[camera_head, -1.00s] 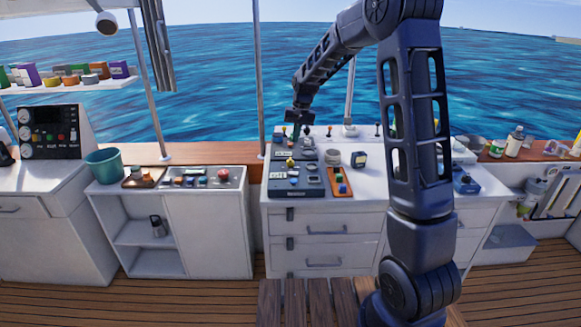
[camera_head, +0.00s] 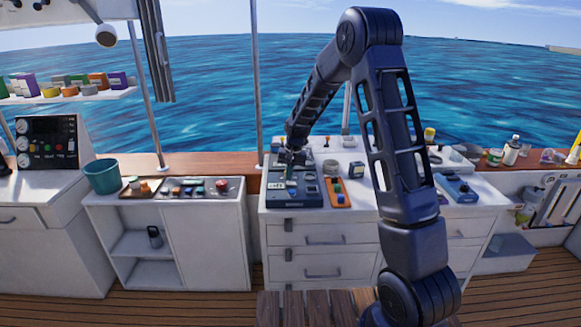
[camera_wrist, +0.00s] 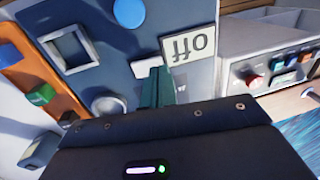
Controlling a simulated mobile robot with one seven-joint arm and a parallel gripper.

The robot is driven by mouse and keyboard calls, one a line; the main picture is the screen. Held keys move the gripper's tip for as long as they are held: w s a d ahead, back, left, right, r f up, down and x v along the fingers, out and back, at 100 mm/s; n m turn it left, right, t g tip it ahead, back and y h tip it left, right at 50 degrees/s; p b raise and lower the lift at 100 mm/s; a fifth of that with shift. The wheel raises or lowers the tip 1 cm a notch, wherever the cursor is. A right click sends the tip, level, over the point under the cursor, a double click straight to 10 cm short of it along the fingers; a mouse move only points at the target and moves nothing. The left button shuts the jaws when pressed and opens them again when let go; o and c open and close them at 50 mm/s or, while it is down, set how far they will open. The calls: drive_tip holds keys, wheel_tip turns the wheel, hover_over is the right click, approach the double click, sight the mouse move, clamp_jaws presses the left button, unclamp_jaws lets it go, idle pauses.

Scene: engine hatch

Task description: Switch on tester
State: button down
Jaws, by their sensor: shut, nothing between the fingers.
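The tester, a dark blue-grey box (camera_head: 296,200), stands at the left front of the middle white counter. In the wrist view its top face (camera_wrist: 110,55) fills the upper middle, with a blue round button (camera_wrist: 130,12), a grey square frame (camera_wrist: 68,50) and a grey round part (camera_wrist: 108,105). A white label (camera_wrist: 190,47) on it reads "Off", upside down in that view. My gripper (camera_head: 290,172) points down over the tester. Its teal fingers (camera_wrist: 157,84) are shut and empty, close beside the label. The gripper body hides what is below the fingertips, so I cannot tell whether they touch.
An orange tray (camera_head: 337,192) with coloured blocks lies right of the tester. A blue device (camera_head: 456,188) sits farther right. A lower cabinet (camera_head: 205,240) to the left holds a panel with a red button (camera_head: 222,185). Small levers and boxes stand behind the tester.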

sight(287, 182)
drive_tip(key=shift+a+f, duration=0.1)
drive_tip(key=shift+f, duration=0.45)
drive_tip(key=shift+a+f+h, duration=0.2)
drive_tip(key=shift+h, duration=0.1)
drive_tip(key=shift+d, duration=0.3)
drive_tip(key=shift+d+r, duration=0.25)
drive_tip(key=shift+d, duration=0.35)
wheel_tip(287, 182, up, 14)
drive_tip(key=a, duration=0.2)
idle(0.4)
